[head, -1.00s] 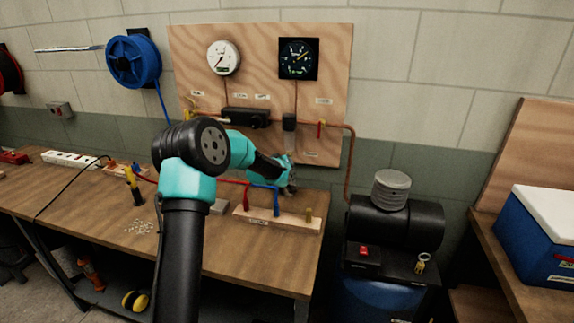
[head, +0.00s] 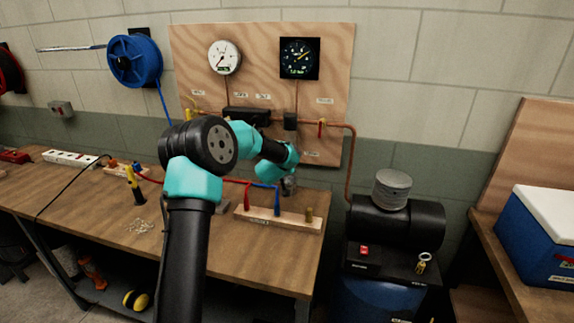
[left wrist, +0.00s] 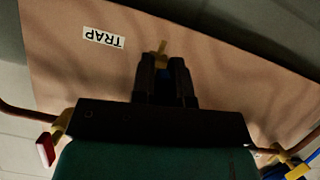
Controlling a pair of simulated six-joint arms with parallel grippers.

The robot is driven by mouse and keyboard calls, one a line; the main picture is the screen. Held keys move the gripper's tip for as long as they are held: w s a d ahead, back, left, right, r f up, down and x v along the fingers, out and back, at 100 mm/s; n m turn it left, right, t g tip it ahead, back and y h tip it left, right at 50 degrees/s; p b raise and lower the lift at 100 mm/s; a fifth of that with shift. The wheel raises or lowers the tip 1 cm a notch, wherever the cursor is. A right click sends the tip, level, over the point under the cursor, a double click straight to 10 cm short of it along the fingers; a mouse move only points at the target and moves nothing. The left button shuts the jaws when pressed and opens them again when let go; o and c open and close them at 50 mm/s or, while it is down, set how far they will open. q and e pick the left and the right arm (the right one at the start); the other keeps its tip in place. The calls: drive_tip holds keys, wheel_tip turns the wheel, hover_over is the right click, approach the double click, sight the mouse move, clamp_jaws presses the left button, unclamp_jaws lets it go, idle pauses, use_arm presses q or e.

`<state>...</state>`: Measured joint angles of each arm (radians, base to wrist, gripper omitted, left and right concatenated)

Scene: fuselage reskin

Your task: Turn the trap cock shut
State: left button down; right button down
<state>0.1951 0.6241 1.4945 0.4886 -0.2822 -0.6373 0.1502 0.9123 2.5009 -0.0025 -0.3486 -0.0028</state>
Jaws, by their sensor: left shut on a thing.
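The brass trap cock (left wrist: 161,47) shows in the left wrist view at the tips of my left gripper (left wrist: 164,68), below the upside-down TRAP label (left wrist: 103,38) on the wooden panel. The gripper's dark fingers are shut on the cock, and they hide most of it. In the head view my left gripper (head: 289,186) is at the lower edge of the panel (head: 330,65), and the cock is hidden there behind the gripper and wrist. How far the cock is turned cannot be told. My right gripper is in neither view.
Copper pipe (head: 346,140) runs along the panel and down to a black compressor (head: 415,222) on the right. A wooden rack (head: 255,219) with red and blue hose ends stands on the bench below the gripper. Two gauges hang above.

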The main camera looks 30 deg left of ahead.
use_arm(q)
drive_tip(key=shift+m+y, duration=0.4)
idle(0.3)
drive_tip(key=c, duration=1.2)
unclamp_jaws()
drive_tip(key=shift+s, duration=0.1)
drive_tip(key=v, duration=1.7)
drive_tip(key=shift+r, duration=0.35)
drive_tip(key=shift+d, duration=0.1)
